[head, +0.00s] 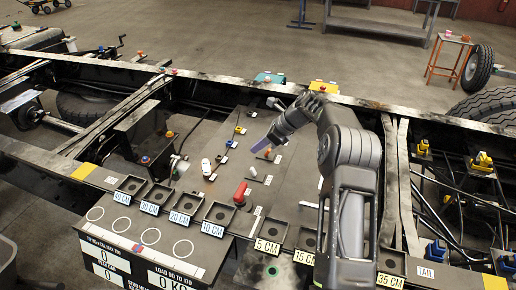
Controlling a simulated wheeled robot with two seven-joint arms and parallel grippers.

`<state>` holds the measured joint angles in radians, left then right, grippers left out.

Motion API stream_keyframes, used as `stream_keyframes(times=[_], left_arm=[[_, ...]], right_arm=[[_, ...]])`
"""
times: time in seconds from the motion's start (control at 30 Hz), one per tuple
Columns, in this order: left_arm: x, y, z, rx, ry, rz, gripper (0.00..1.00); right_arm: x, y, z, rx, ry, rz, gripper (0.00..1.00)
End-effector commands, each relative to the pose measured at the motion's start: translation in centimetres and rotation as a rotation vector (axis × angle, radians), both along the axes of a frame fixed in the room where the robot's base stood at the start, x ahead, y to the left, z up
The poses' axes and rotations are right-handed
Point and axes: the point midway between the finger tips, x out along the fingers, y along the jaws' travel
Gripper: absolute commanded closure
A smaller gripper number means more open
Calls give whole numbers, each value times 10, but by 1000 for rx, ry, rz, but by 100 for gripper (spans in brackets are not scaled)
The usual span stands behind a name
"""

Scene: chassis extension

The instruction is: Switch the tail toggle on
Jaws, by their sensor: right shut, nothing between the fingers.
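My right gripper (257,149) reaches in over the dark board (222,125) in the middle of the chassis. Its fingers are together and hold nothing. The fingertips appear close to a small orange-red piece (268,153); I cannot tell whether they touch it. A white TAIL label (425,272) sits at the lower right, on the far side of my right arm from the fingertips. I cannot make out which small part is the tail toggle or its position. My left gripper is not in view.
A red cylinder (240,193) and a white cylinder (206,167) stand on the board. A row of black square holders (219,213) with centimetre labels lines its front. Chassis rails (225,82) surround the board. Yellow fittings (482,161) and blue fittings (436,250) are at right.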

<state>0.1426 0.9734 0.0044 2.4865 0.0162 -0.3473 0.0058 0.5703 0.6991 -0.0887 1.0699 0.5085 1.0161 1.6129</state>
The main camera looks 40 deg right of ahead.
Motion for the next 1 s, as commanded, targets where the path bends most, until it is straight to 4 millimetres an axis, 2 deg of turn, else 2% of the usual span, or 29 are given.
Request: stream_keyframes(times=[0.03,0.2,1.0], left_arm=[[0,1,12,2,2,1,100],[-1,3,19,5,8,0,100],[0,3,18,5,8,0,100]], right_arm=[[-1,1,15,-1,0,1,100],[-4,3,28,1,1,2,100],[-5,3,28,0,0,3,100]])
